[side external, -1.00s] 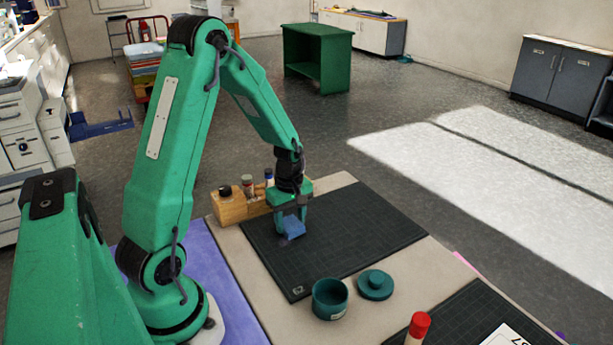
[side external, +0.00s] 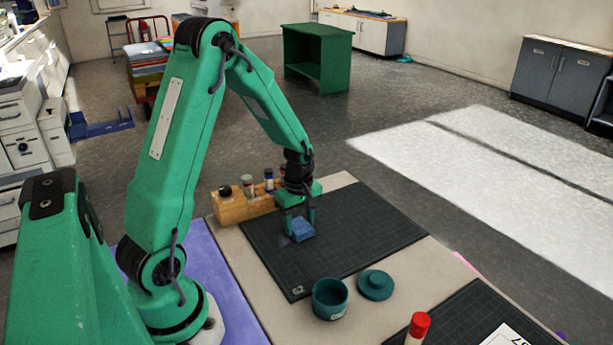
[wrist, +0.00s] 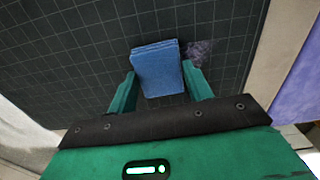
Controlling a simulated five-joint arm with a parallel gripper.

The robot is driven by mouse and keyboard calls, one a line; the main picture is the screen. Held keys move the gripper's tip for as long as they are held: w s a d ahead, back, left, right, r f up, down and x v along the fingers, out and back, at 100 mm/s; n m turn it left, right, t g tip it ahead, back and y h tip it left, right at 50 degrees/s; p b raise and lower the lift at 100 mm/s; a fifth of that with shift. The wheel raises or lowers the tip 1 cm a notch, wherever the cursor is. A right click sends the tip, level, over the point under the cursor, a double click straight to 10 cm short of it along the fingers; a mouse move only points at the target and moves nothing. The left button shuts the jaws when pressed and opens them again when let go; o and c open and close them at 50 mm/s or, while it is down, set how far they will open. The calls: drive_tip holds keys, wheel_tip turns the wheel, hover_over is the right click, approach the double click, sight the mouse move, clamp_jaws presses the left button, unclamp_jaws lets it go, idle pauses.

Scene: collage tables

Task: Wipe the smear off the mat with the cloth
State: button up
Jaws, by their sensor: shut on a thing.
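My gripper (side external: 300,226) is shut on a folded blue cloth (side external: 302,232), low over the dark gridded cutting mat (side external: 350,250). In the wrist view the cloth (wrist: 157,72) sits between the two green fingers. I cannot tell whether its underside touches the mat. A faint purple smear (wrist: 199,52) shows on the mat just right of the cloth in the wrist view. In the side view the smear is a small dim patch left of the cloth. Any part of it under the cloth is hidden.
A wooden rack (side external: 240,207) with several small bottles stands behind the mat, close to my gripper. A teal pot (side external: 330,299) and its lid (side external: 375,285) stand at the mat's front edge. A red-capped tube (side external: 418,326) is in front. The mat's right half is clear.

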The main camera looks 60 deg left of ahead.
sight(317, 253)
drive_tip(key=shift+d, duration=0.4)
drive_tip(key=shift+d, duration=0.1)
drive_tip(key=shift+d, duration=1.25)
drive_tip(key=shift+d, duration=0.1)
drive_tip(key=shift+d, duration=1.2)
drive_tip(key=shift+d, duration=0.1)
drive_tip(key=shift+d, duration=1.25)
drive_tip(key=shift+w+r, duration=0.1)
drive_tip(key=shift+r, duration=0.05)
drive_tip(key=shift+r, duration=2.35)
